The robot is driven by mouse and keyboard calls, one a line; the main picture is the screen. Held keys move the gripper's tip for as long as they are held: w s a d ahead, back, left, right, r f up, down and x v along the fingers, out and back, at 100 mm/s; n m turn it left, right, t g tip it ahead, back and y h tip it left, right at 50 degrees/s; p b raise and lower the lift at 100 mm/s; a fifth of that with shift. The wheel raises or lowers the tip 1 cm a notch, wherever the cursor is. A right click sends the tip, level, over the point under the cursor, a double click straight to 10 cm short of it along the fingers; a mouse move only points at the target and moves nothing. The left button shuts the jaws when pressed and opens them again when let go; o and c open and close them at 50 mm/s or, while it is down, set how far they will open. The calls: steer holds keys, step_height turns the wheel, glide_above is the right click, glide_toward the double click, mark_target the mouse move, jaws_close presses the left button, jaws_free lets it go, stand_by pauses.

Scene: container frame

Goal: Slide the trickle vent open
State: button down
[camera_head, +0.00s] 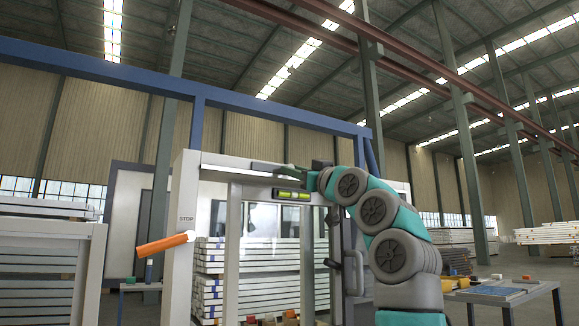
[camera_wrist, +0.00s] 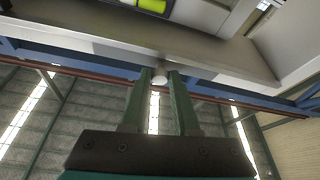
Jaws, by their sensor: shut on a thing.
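The white window frame (camera_head: 185,215) stands in front of me, with a light vent strip (camera_head: 228,174) along its top rail. In the wrist view the frame's pale top edge (camera_wrist: 225,62) runs across the picture. My gripper (camera_wrist: 160,78) has its two green fingers closed on a small round pale knob (camera_wrist: 159,74) at that edge. In the head view my gripper (camera_head: 292,170) reaches the top rail from the right. The knob is too small to make out there, and I cannot tell how far the vent is open.
A yellow-green spirit level (camera_head: 293,195) sits on the rail just below my gripper. An orange bar (camera_head: 165,244) sticks out at the frame's left, by a STOP mark. A blue beam (camera_head: 270,118) passes above. A table (camera_head: 500,295) stands at right.

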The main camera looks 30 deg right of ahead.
steer(key=shift+d, duration=0.2)
steer(key=c, duration=0.7)
jaws_free()
steer(key=b+v, duration=0.2)
steer(key=v, duration=0.6)
steer(key=shift+w+b, duration=0.1)
steer(key=shift+b, duration=0.3)
